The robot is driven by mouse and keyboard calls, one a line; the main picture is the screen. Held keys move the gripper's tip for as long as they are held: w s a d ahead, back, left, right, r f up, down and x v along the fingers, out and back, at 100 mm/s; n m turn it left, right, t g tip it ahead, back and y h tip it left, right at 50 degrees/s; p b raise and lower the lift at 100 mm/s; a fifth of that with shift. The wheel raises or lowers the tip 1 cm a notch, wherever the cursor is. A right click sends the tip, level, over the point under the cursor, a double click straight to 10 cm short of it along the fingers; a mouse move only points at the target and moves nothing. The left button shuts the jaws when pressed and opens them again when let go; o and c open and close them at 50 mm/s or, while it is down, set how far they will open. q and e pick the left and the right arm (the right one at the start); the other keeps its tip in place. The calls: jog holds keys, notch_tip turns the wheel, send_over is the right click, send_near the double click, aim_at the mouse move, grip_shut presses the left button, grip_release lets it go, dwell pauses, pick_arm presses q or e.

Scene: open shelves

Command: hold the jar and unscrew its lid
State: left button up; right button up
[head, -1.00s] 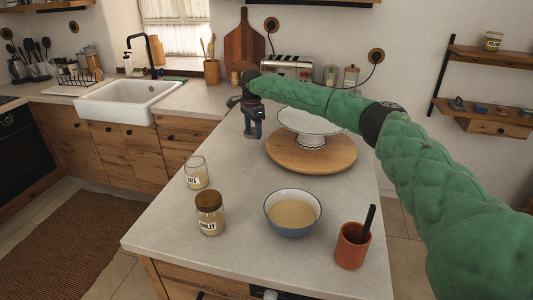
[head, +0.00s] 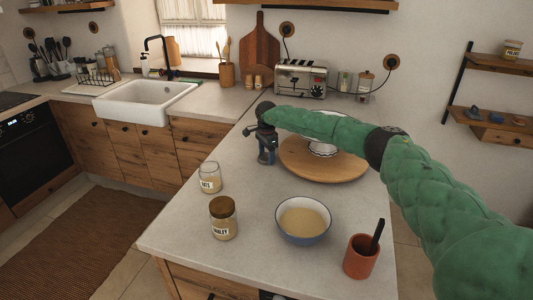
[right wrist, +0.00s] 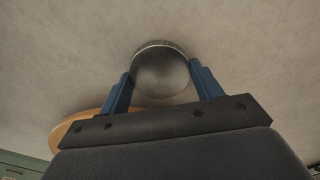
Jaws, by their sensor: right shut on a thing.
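The barley jar (head: 224,222) stands upright on the near part of the pale counter, its brown-gold lid (head: 222,206) on. The open-topped oats jar (head: 210,180) stands just behind it. My right gripper (head: 266,160) is farther back, low over the counter and left of the round wooden board, apart from both jars. In the right wrist view its blue fingers (right wrist: 160,82) are closed around a grey round thing (right wrist: 160,72) with a light rim. I cannot tell what that thing is; it is barely visible in the head view. My left gripper is not in view.
A blue-and-white bowl (head: 303,226) and a terracotta cup (head: 359,258) with a dark handle stand right of the barley jar. A white stand, partly behind my arm, rests on the wooden board (head: 300,170). The counter (head: 190,235) is clear at its front left.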

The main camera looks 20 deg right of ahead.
jog(key=shift+f, duration=0.1)
jog(key=o, duration=1.1)
